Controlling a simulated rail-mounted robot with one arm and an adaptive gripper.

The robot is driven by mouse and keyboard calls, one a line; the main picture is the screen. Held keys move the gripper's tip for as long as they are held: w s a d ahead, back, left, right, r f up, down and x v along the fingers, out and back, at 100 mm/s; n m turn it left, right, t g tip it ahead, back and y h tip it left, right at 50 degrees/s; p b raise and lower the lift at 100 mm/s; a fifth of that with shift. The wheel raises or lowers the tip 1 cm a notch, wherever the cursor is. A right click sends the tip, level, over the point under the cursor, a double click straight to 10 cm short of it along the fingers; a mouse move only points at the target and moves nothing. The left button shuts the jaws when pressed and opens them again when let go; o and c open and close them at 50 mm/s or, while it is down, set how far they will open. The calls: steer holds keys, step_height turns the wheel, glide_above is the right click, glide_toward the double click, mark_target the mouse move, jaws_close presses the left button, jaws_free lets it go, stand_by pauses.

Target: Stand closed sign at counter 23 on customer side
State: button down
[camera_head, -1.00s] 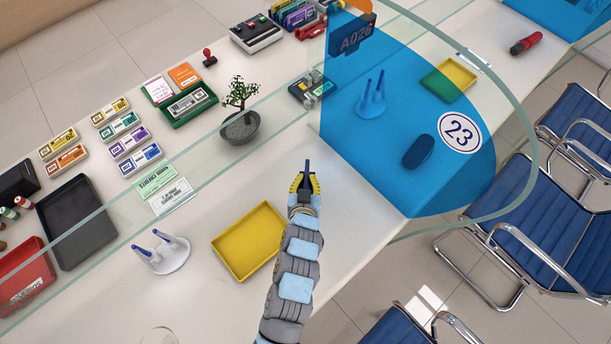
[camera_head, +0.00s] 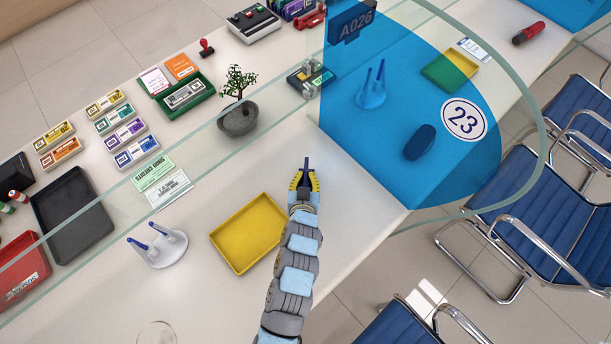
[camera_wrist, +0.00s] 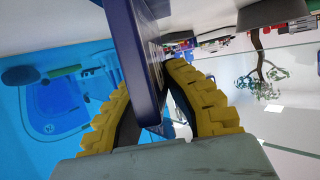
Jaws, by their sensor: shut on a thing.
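My gripper (camera_head: 304,182) is over the white counter (camera_head: 350,185), on the yellow tray's side of the glass screen and left of the blue divider. Its yellow fingers are shut on a thin dark blue panel, which looks like the closed sign (camera_head: 307,163). The round white number 23 (camera_head: 464,120) is on the translucent blue divider (camera_head: 360,145).
A yellow tray (camera_head: 222,246) lies left of my arm, with a white pen stand (camera_head: 165,252) beyond it. The glass screen (camera_head: 100,207) runs along the counter. A bonsai pot (camera_head: 238,120) stands behind it. Bare counter lies between my gripper and the divider. Blue chairs (camera_head: 545,215) stand at right.

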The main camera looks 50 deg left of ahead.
steer(key=shift+f+b, duration=0.35)
steer(key=shift+f, duration=0.2)
steer(key=c, duration=1.2)
jaws_free()
steer(key=shift+o, duration=0.2)
steer(key=v, duration=1.2)
